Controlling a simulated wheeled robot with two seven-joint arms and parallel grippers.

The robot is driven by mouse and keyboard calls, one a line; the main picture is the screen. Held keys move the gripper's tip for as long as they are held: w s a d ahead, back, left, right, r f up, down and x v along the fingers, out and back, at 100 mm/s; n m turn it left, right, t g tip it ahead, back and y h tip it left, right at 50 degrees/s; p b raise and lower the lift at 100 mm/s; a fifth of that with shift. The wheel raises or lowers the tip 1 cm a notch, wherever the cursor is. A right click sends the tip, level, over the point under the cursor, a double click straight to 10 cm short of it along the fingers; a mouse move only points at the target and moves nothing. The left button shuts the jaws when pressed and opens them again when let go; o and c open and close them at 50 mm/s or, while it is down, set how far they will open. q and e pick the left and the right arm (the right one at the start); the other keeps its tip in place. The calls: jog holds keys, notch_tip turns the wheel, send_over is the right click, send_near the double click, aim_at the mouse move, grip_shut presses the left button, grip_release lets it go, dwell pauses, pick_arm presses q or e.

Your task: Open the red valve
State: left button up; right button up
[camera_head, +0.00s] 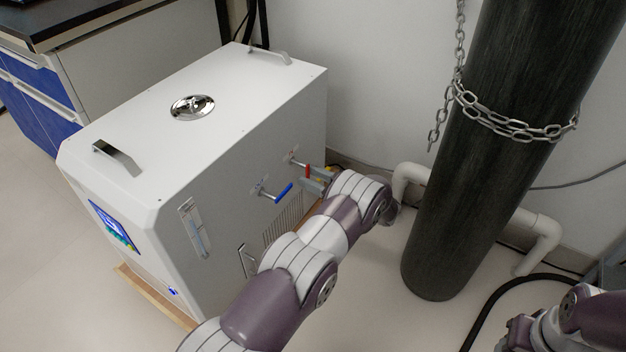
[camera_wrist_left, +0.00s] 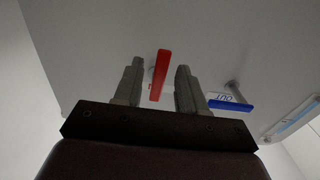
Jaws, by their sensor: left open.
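The red valve (camera_head: 307,170) is a small lever handle on the side of the white distiller (camera_head: 250,130). In the left wrist view the red handle (camera_wrist_left: 160,75) stands near upright in the picture, between the two fingers. My left gripper (camera_head: 317,180) is open at the valve, with one finger on each side of the handle and a visible gap to each. In the head view the gripper and wrist partly hide the area beside the valve. Part of my right arm shows at the lower right; its fingers are not seen.
A blue valve handle (camera_head: 284,192) sits close beside the red one and shows also in the left wrist view (camera_wrist_left: 231,105). A dark gas cylinder (camera_head: 470,180) with a chain (camera_head: 505,128) stands to the right. White pipes (camera_head: 410,172) run along the wall behind it.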

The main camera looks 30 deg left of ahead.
pick_arm(q)
grip_shut()
jog(key=shift+n, duration=0.3)
jog(key=shift+w+d+r+n+b, duration=0.1)
jog(key=shift+w+r+n+b, duration=0.45)
jog(key=shift+n, duration=2.35)
jog(key=shift+w+d+r+n+b, duration=0.1)
jog(key=shift+w+r+n+b, duration=0.45)
jog(key=shift+n, duration=2.35)
jog(key=shift+w+r+n+b, duration=0.4)
jog(key=shift+n+b, duration=0.2)
jog(key=shift+n, duration=2.3)
grip_release()
